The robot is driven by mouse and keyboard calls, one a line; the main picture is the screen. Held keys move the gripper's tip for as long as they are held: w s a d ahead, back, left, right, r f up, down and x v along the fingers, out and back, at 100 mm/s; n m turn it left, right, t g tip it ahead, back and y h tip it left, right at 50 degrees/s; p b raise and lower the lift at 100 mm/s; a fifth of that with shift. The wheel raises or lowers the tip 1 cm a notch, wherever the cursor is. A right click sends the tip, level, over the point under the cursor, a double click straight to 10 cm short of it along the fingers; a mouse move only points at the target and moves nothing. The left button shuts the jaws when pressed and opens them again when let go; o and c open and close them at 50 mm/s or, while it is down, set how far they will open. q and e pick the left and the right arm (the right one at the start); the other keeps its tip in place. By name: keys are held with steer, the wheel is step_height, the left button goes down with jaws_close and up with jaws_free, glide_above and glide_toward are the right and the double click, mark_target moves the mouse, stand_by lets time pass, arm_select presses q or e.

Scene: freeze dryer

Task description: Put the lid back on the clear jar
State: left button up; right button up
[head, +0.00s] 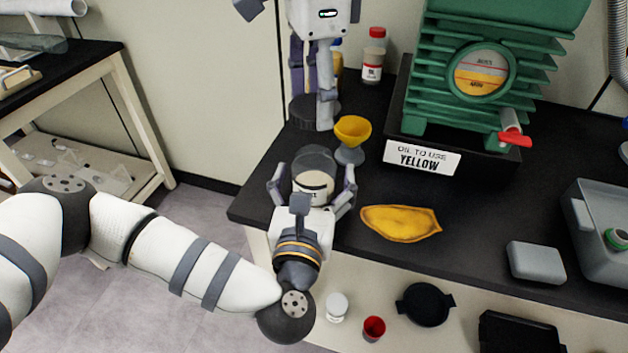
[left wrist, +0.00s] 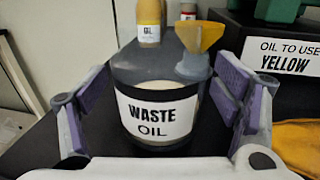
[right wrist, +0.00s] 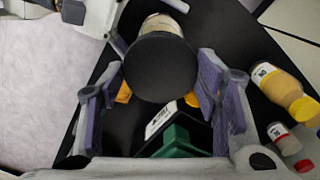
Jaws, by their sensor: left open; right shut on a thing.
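The clear jar (head: 314,160) stands on the black bench with a white "WASTE OIL" label (left wrist: 158,115) facing my left gripper. Its top is uncovered. My left gripper (head: 312,188) is open, with one finger on each side of the jar; contact cannot be told. The round dark lid (head: 306,112) is in my right gripper (head: 312,104), which is shut on it behind the jar in the head view. In the right wrist view the lid (right wrist: 160,67) fills the space between the fingers and hides part of the pale jar (right wrist: 163,24) beyond it.
A yellow funnel (head: 352,128) on a grey stand is close to the jar's right. Oil bottles (head: 373,58) stand behind. A green pump (head: 480,70) in a black tray, a yellow cloth (head: 400,222) and a grey box (head: 535,262) are to the right.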

arm_select(q)
steer(key=shift+w, duration=0.15)
steer(key=shift+c, duration=0.6)
steer(key=c, duration=1.7)
arm_select(e)
glide_above(315, 156)
steer(key=shift+f, duration=2.5)
steer(key=shift+f, duration=0.9)
steer(key=shift+f, duration=0.55)
